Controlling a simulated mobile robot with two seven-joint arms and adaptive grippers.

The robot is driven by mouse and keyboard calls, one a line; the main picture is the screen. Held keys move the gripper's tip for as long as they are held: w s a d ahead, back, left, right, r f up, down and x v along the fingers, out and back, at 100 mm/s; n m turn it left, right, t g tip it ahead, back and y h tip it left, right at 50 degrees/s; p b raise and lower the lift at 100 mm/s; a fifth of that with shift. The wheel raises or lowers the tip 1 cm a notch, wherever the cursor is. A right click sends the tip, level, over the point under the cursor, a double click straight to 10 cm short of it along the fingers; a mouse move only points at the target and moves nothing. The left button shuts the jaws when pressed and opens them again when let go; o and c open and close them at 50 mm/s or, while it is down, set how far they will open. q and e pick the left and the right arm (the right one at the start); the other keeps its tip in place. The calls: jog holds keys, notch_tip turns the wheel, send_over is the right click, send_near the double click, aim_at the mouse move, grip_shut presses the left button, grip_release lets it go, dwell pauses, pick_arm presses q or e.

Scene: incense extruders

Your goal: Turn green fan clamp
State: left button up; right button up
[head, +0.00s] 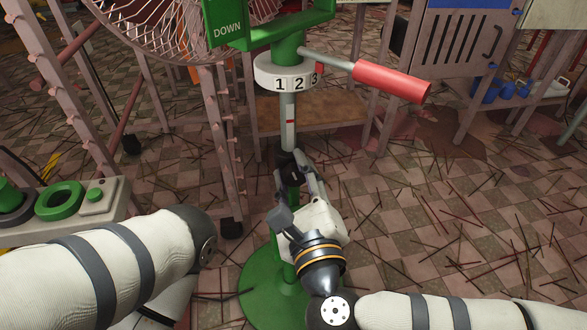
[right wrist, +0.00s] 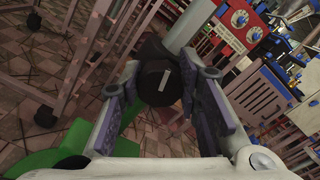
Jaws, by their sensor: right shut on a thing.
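The green fan stand has a round green base (head: 262,285), a grey pole (head: 288,125) and a green bracket (head: 290,45) marked DOWN. A white collar (head: 285,73) numbered 1, 2, 3 and a lever with a red grip (head: 391,81) sit below the bracket. My right gripper (head: 297,166) is at the pole below the collar. In the right wrist view its fingers (right wrist: 160,82) are shut on a black clamp knob (right wrist: 156,90) with a white mark, beside the pole (right wrist: 187,26). The gripper mostly hides the knob in the head view. My left gripper is out of view.
The wire fan cage (head: 180,25) is at the upper left, beside wooden posts. A panel with a green ring (head: 60,200) stands at the left. A grey cabinet (head: 458,45) and blue items (head: 490,90) are at the right. Sticks litter the tiled floor (head: 440,220).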

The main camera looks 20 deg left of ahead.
jog(key=n+p, duration=0.2)
jog(key=n, duration=0.2)
jog(key=shift+r+n, duration=0.1)
jog(key=shift+n, duration=0.2)
jog(key=n+p, duration=0.2)
jog(key=n, duration=0.1)
jog(key=shift+n, duration=0.4)
jog(key=n+p, duration=0.2)
jog(key=n, duration=0.1)
pick_arm(q)
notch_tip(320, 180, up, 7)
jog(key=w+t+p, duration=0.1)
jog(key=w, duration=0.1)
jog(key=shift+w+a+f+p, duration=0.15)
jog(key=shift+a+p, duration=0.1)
jog(key=shift+p, duration=0.1)
pick_arm(e)
jog(key=shift+f+n, duration=0.15)
jog(key=shift+n, duration=0.9)
jog(key=shift+f+n, duration=0.15)
jog(key=shift+n, duration=0.9)
jog(key=shift+f, duration=0.1)
jog(key=o, duration=1.2)
jog(key=shift+c, duration=0.2)
